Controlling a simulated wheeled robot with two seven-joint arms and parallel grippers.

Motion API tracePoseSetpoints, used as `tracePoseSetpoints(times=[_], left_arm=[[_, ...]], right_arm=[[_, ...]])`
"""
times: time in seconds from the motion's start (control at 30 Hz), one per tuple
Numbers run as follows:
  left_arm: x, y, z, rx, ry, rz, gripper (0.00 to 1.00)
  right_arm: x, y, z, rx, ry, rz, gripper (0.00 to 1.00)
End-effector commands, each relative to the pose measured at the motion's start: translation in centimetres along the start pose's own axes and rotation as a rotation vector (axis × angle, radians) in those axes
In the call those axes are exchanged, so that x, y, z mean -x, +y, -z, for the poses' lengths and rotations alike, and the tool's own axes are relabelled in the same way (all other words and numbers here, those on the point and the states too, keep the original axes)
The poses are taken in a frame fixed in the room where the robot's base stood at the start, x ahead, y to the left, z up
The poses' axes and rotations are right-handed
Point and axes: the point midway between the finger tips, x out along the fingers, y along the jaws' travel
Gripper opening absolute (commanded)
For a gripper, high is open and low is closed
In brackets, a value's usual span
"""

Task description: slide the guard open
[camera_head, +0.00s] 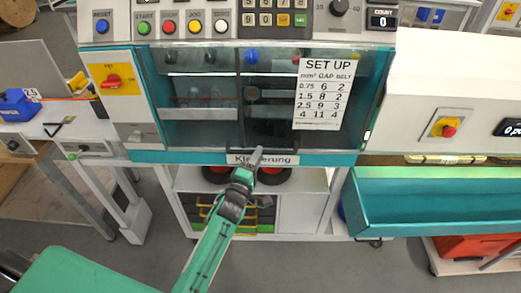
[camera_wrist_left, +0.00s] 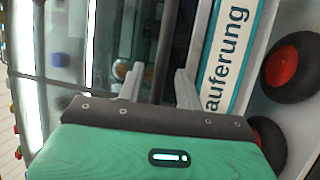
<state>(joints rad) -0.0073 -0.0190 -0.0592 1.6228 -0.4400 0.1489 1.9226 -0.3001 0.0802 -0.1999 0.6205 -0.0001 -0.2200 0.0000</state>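The guard (camera_head: 215,110) is a clear panel in a teal frame on the front of the machine and looks shut. A set-up chart (camera_head: 327,95) shows on its right part. A dark bar handle (camera_head: 232,138) runs along its lower edge, above a white label; the bar also shows in the wrist view (camera_wrist_left: 166,45). My left gripper (camera_head: 257,156) is at the handle, in front of the label. In the wrist view its two fingers (camera_wrist_left: 158,85) are apart, with the bar appearing between them; contact cannot be told. My right gripper is not in view.
A control panel with coloured buttons (camera_head: 169,27) sits above the guard. A red rotary switch (camera_head: 113,80) is to its left, and a red stop button (camera_head: 448,130) to its right. A teal tray (camera_head: 440,205) juts out at lower right. Shelves with reels (camera_head: 272,178) are below.

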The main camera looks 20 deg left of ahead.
Motion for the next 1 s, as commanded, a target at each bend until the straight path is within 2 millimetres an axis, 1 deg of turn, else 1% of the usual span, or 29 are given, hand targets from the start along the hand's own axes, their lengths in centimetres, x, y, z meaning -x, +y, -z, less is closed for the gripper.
tracePoseSetpoints(times=[0.03,0.2,0.33,0.57,0.6,0.77,1.0], left_arm=[[-0.8,0.1,0.0,0.001,0.001,0.000,0.36],[-2.2,0.0,0.0,0.000,0.000,0.000,0.36],[-2.5,-0.1,0.0,0.001,0.000,0.001,0.36],[-2.6,-0.1,0.0,0.000,0.000,0.001,0.36],[-2.6,-0.1,0.0,0.000,0.000,0.001,0.32],[-2.6,-0.1,0.0,0.000,0.000,0.001,0.00],[-2.6,0.0,0.0,0.000,0.000,0.001,0.00]], right_arm=[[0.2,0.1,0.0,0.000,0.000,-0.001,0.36],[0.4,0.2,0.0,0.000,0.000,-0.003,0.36],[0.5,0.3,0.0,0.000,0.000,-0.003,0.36],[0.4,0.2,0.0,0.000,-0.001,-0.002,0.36],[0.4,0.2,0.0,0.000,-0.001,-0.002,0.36],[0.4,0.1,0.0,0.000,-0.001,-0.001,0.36],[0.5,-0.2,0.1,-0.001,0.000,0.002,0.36]])
